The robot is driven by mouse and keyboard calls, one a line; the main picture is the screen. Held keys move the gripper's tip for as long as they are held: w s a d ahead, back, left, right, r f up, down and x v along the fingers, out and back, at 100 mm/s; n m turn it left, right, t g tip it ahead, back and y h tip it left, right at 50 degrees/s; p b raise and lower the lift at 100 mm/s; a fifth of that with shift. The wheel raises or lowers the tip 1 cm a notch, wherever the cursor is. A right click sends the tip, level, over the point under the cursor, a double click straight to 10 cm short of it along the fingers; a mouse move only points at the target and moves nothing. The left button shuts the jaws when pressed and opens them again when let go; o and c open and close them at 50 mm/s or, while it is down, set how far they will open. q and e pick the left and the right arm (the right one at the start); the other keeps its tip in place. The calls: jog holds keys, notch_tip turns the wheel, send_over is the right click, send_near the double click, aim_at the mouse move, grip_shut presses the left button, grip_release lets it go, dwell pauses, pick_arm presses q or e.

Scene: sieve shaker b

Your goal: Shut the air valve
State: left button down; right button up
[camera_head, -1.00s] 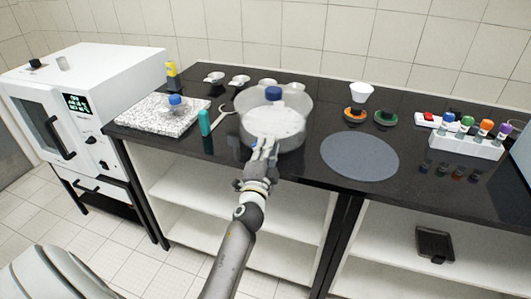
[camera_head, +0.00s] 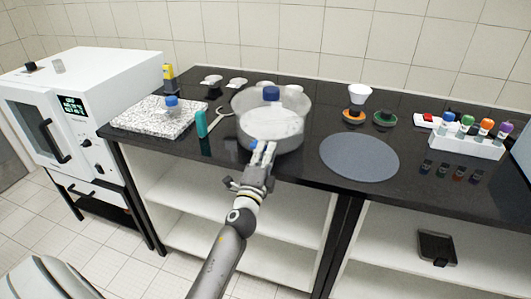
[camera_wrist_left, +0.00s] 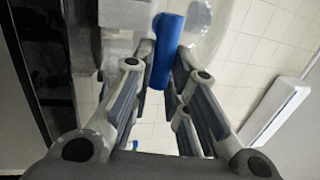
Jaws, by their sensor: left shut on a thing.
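A round clear vessel (camera_head: 287,133) with a blue knob (camera_head: 271,93) on its lid stands on the black bench. A small blue part (camera_head: 254,145), apparently the air valve's handle, shows at its front wall. My left gripper (camera_head: 265,150) is at the vessel's front, with its fingers around this spot. In the left wrist view, a blue cylinder (camera_wrist_left: 166,50) sits between the fingers of the left gripper (camera_wrist_left: 162,72), which is shut on it. The fingers hide part of the valve, and its turn angle is unclear. My right gripper is not in view.
A teal bottle (camera_head: 201,124) and a speckled slab (camera_head: 150,121) stand left of the vessel. A grey round mat (camera_head: 359,157) lies to its right. A white rack (camera_head: 465,143) with coloured-cap bottles is farther right. A white oven (camera_head: 85,85) stands at left.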

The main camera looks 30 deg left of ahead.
pick_arm(q)
jog(key=shift+r, duration=0.1)
jog(key=c, duration=1.4)
grip_release()
jog(key=v, duration=0.7)
jog(key=shift+s, duration=0.2)
